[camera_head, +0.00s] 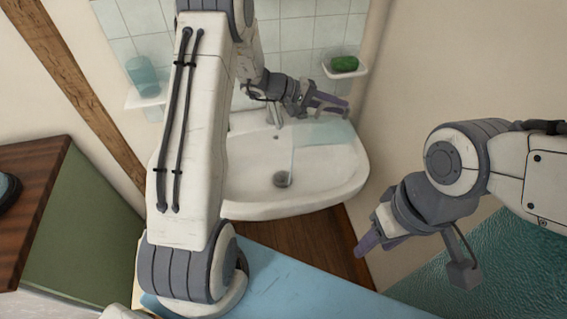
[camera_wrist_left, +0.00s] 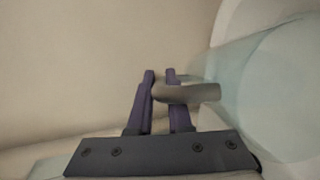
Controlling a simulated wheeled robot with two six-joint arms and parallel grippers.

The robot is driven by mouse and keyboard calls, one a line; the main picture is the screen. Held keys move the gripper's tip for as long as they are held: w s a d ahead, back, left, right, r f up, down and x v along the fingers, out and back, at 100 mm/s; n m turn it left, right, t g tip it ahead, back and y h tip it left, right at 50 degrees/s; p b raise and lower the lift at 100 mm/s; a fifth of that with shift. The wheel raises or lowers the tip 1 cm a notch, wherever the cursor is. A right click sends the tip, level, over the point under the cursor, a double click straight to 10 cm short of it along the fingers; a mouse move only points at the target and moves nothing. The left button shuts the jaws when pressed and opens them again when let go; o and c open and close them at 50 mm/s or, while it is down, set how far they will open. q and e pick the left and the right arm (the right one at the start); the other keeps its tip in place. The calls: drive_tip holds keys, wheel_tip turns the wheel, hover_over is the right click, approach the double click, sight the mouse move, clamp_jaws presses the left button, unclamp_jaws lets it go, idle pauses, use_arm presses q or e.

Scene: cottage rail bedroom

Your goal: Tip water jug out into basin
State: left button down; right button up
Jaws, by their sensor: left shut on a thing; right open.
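My left gripper (camera_head: 338,106) is shut on the handle of the water jug (camera_head: 322,134), held over the far right part of the white basin (camera_head: 240,196). The jug is clear with a pale teal tint and appears tipped over; its outline is faint against the basin. In the left wrist view my left gripper's purple fingers (camera_wrist_left: 160,80) close on the grey-brown handle (camera_wrist_left: 190,94), with the clear body (camera_wrist_left: 250,85) to the right. How much water is in it I cannot tell. My right gripper (camera_head: 368,240) is open and empty, right of and below the basin.
A tap (camera_head: 273,113) stands at the basin's back, and a drain (camera_head: 283,179) is in its bowl. A green soap (camera_head: 344,64) sits in a wall dish. A teal tumbler (camera_head: 142,76) stands on a left wall shelf. A wooden-topped cabinet (camera_head: 40,180) is at left.

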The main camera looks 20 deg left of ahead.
use_arm(q)
drive_tip(key=shift+s+a+r+t+h+b, duration=0.15)
drive_tip(key=shift+s+a+t+h+b, duration=0.15)
drive_tip(key=shift+b, duration=0.2)
use_arm(e)
drive_tip(key=shift+s+a+f, duration=0.1)
drive_tip(key=shift+f, duration=0.45)
